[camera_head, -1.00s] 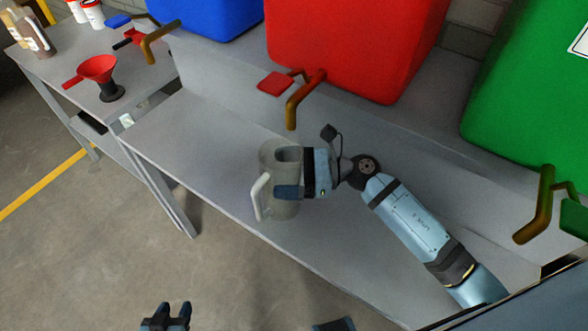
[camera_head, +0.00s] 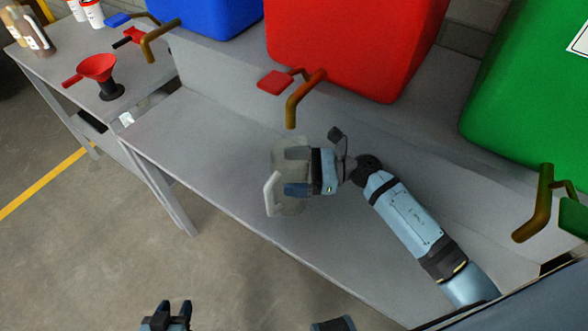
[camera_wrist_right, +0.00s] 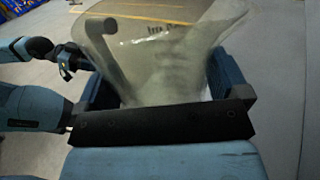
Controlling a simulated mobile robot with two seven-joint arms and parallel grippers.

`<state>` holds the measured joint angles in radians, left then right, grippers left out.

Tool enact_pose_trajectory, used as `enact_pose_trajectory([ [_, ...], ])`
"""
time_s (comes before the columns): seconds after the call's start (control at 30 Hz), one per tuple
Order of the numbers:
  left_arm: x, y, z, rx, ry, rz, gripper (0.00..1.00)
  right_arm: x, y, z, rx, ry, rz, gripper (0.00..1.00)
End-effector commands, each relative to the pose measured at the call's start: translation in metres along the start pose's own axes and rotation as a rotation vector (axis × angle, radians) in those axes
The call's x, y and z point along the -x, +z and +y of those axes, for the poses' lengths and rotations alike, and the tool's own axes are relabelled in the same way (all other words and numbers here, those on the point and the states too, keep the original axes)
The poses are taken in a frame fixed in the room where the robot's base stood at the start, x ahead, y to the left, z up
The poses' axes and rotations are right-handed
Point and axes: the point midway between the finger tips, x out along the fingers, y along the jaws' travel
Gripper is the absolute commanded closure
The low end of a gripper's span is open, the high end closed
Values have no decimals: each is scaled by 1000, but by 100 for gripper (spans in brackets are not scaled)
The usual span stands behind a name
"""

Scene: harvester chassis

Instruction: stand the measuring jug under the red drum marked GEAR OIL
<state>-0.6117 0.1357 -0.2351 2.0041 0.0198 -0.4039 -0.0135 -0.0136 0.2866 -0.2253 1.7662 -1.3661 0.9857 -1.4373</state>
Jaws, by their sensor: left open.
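The translucent measuring jug (camera_head: 289,205) with a pale handle is upright or nearly so, below the red drum's brown tap (camera_head: 293,110) in the head view. My right gripper (camera_head: 297,171) has a finger on each side of the jug and holds it. The right wrist view also shows the jug (camera_wrist_right: 160,60) between both fingers. I cannot tell whether its base touches the lower shelf. The red drum (camera_head: 350,45) stands on the raised shelf; no GEAR OIL marking is visible. My left gripper (camera_head: 167,318) is open and empty at the bottom edge, away from the jug.
A blue drum (camera_head: 205,15) and a green drum (camera_head: 530,100) flank the red one, with taps. The grey lower shelf (camera_head: 200,145) is clear left of the jug. A red funnel (camera_head: 98,68) and bottles (camera_head: 37,38) stand on the side table.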

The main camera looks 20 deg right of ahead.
Motion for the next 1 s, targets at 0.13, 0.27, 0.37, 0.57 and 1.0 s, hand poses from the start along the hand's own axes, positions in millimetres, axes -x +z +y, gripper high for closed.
enact_pose_trajectory([
  [0.13,1,-1,0,0,0,-1,57,0,1,0,0,0,0,0],
  [0.27,2,-3,0,0,0,1,57,0,2,0,0,0,0,0],
  [0.37,4,-7,0,-3,-1,7,57,2,6,0,0,-1,1,0],
  [0.57,-2,3,0,3,0,2,57,38,1,0,0,-2,4,0],
  [1.0,-6,5,0,13,1,-3,57,75,4,0,1,0,0,0],
])
